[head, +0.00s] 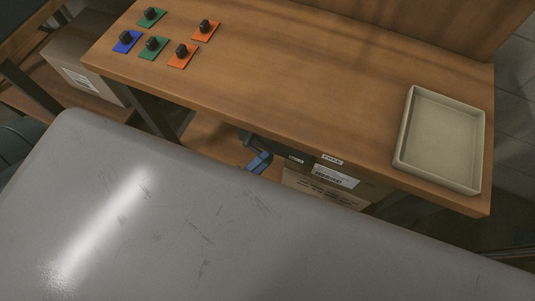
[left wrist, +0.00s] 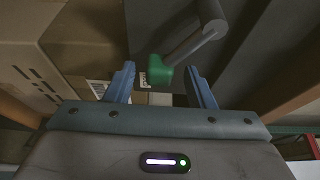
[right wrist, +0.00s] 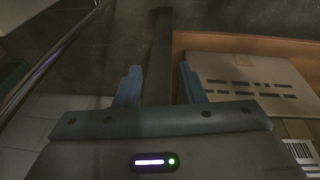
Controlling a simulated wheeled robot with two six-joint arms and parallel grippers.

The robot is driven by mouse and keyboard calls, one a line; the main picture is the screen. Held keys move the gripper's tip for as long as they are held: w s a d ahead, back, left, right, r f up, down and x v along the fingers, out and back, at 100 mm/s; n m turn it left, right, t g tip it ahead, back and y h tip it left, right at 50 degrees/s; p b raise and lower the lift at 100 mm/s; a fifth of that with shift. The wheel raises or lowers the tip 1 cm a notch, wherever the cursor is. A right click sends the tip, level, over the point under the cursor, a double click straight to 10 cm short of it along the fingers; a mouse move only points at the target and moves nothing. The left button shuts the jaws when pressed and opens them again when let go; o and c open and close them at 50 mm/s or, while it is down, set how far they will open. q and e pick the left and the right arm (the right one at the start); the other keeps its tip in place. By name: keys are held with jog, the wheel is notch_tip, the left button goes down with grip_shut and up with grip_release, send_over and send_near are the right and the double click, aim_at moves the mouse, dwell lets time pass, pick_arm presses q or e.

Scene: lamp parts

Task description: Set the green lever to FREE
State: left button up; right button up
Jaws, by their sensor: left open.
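The green lever shows in the left wrist view as a green grip (left wrist: 160,76) on a grey arm running up to a round hub at the upper right. My left gripper (left wrist: 160,68) is open, one blue finger on each side of the green grip; I cannot tell whether they touch it. In the head view a blue finger of my left gripper (head: 259,162) shows below the bench edge; the lever is hidden there. A white FREE label (head: 332,159) is under the bench, right of that finger. My right gripper (right wrist: 160,72) is open and empty.
Another small label (head: 296,160), too small to read, sits left of the FREE label. The wooden bench (head: 290,75) carries a cream tray (head: 400,140) and several coloured plates with black knobs, such as a blue one (head: 126,41). A cardboard box (right wrist: 250,85) lies right of my right gripper.

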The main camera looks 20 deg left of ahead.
aim_at(271, 157)
pick_arm(q)
jog(key=shift+x, duration=1.3)
pick_arm(e)
jog(key=shift+s+f, duration=0.2)
jog(key=shift+f, duration=0.7)
pick_arm(q)
grip_shut()
